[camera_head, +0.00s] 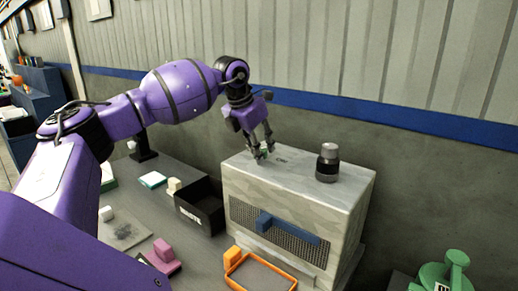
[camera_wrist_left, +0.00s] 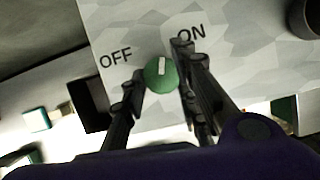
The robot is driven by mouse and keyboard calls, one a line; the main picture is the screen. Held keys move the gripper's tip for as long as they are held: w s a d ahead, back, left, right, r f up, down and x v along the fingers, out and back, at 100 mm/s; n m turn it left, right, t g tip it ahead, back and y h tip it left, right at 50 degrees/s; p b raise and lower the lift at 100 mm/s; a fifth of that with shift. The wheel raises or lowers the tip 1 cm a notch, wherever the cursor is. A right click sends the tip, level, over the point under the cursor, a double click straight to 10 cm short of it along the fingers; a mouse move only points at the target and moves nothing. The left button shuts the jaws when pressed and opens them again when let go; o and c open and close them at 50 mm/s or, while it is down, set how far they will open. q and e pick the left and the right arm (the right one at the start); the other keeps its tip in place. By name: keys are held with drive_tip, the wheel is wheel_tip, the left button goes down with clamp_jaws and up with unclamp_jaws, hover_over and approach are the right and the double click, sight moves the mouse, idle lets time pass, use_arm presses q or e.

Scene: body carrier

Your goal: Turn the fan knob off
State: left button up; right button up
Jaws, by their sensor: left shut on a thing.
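The fan knob (camera_wrist_left: 161,74) is round and green with a white pointer mark. It sits on the grey patterned top of the fan box (camera_head: 240,166), near its back left corner. In the left wrist view, OFF is printed left of the knob and ON to its upper right. The white mark points up the picture, between the two words. My left gripper (camera_head: 263,152) reaches down from above with its fingers on both sides of the knob, shut on it. In the head view the fingers mostly hide the knob. My right gripper is not in view.
A dark cylindrical container (camera_head: 327,163) stands on the box top, right of my left gripper. The box front has a dark grille with a blue bar (camera_head: 288,228). A black bin (camera_head: 200,206) and an orange tray (camera_head: 237,285) lie nearby. A wall rises behind.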

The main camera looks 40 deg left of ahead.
use_arm(q)
drive_tip(key=n+y, duration=0.1)
drive_tip(key=n, duration=0.2)
drive_tip(key=n+y+b, duration=0.1)
drive_tip(key=n, duration=0.2)
drive_tip(key=shift+r+n+g+y, duration=0.15)
drive_tip(key=shift+n+g+y, duration=0.15)
drive_tip(key=n, duration=0.3)
drive_tip(key=shift+d+g+y, duration=0.1)
drive_tip(key=shift+g+y, duration=0.3)
drive_tip(key=shift+n+g+y, duration=0.3)
drive_tip(key=shift+n, duration=0.6)
drive_tip(key=shift+s, duration=0.1)
drive_tip(key=o, duration=1)
drive_tip(key=shift+s, duration=0.1)
drive_tip(key=shift+d+r, duration=0.1)
drive_tip(key=shift+d, duration=0.1)
drive_tip(key=v, duration=1.1)
drive_tip(key=shift+r, duration=0.25)
